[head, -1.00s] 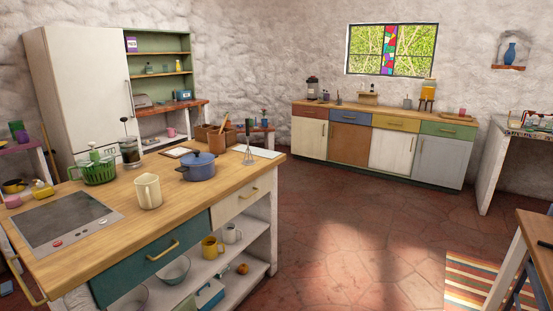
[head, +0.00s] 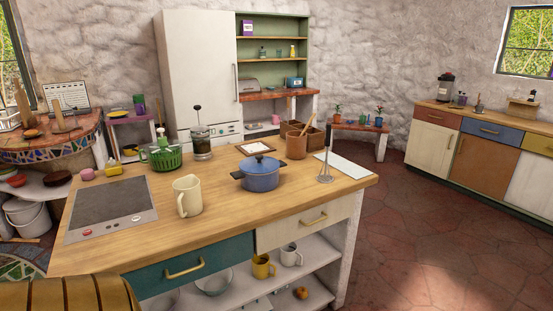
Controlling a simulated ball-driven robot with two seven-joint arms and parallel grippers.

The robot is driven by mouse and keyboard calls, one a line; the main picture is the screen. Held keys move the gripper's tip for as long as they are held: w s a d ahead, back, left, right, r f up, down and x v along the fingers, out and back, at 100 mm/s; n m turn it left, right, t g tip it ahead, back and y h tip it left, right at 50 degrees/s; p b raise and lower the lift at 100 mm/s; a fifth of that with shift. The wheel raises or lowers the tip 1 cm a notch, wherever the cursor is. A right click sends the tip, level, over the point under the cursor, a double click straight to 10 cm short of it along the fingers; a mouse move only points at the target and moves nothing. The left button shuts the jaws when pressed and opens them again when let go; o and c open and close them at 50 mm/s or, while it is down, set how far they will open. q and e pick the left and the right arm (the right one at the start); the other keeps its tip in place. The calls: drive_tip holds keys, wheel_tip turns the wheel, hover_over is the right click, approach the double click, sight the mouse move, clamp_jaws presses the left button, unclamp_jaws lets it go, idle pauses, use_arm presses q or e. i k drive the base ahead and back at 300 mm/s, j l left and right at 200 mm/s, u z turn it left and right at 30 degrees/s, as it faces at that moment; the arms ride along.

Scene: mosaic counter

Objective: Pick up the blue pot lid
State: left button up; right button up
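The blue pot lid (head: 260,163) sits on a blue pot (head: 261,181) with two side handles, and has a knob on top. The pot stands on the wooden top of the kitchen island (head: 230,220), right of the middle. Neither of my grippers shows in the head view.
A cooktop (head: 112,211), a green salad spinner (head: 163,156) and a French press (head: 201,142) are left. The counter in front of the pot is clear.

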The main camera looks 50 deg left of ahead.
sight(258, 164)
drive_tip(key=i+u, duration=0.3)
drive_tip(key=i, duration=0.75)
drive_tip(key=i+l+u, duration=0.1)
drive_tip(key=i+u, duration=0.15)
drive_tip(key=i, duration=0.75)
drive_tip(key=i+u, duration=0.1)
drive_tip(key=u, duration=0.35)
drive_tip(key=i+u, duration=0.15)
drive_tip(key=u, duration=0.3)
drive_tip(key=l+u, duration=0.15)
drive_tip(key=u, duration=0.35)
drive_tip(key=i+l+u, duration=0.15)
drive_tip(key=u, duration=0.3)
drive_tip(key=l+u, duration=0.15)
drive_tip(key=u, duration=0.3)
drive_tip(key=i, duration=0.05)
